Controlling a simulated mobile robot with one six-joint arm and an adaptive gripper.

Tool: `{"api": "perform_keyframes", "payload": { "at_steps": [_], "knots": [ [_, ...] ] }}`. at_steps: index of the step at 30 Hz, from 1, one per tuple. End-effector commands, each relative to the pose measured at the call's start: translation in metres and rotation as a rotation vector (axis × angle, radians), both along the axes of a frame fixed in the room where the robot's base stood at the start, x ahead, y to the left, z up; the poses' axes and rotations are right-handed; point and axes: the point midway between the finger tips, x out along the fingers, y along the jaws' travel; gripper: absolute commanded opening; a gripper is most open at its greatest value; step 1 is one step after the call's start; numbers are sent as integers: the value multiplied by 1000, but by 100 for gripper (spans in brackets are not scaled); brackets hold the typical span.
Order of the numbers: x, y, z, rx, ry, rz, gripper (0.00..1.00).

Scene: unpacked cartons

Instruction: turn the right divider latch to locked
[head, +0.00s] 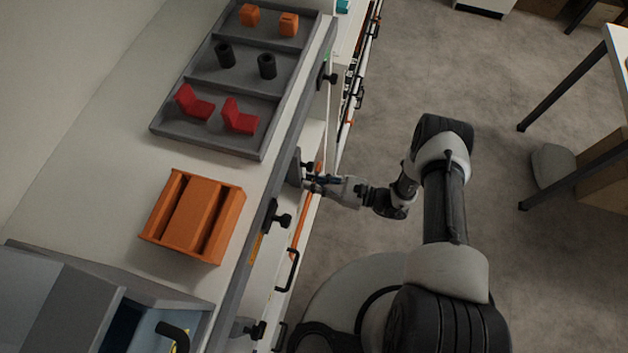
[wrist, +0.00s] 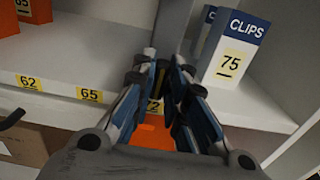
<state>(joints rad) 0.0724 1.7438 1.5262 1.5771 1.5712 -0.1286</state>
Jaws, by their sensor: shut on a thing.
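My gripper (head: 309,184) reaches in from the right to the front of the shelf unit in the head view. In the wrist view its two fingers (wrist: 160,85) are closed in on a small dark latch (wrist: 160,70) at the front end of a grey upright divider (wrist: 172,28). The fingers cover most of the latch, so I cannot tell which way it is turned. A yellow label reading 72 shows just below, between the fingers.
Black knobs (head: 281,218) stick out along the unit's front on both sides of my gripper. A CLIPS box (wrist: 232,50) stands just right of the divider. A grey tray (head: 205,132) and an orange rack (head: 222,250) sit on top. Open floor lies right.

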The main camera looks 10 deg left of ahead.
Motion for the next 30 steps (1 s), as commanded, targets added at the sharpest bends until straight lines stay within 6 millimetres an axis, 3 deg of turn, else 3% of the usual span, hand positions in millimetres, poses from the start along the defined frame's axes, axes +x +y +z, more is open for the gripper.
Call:
{"api": "perform_keyframes", "payload": {
  "at_steps": [16, 30],
  "knots": [
    [0, 0, -2, 5, 62, 0, 0],
    [2, 0, -3, 35, 440, 0, 0]
  ]
}}
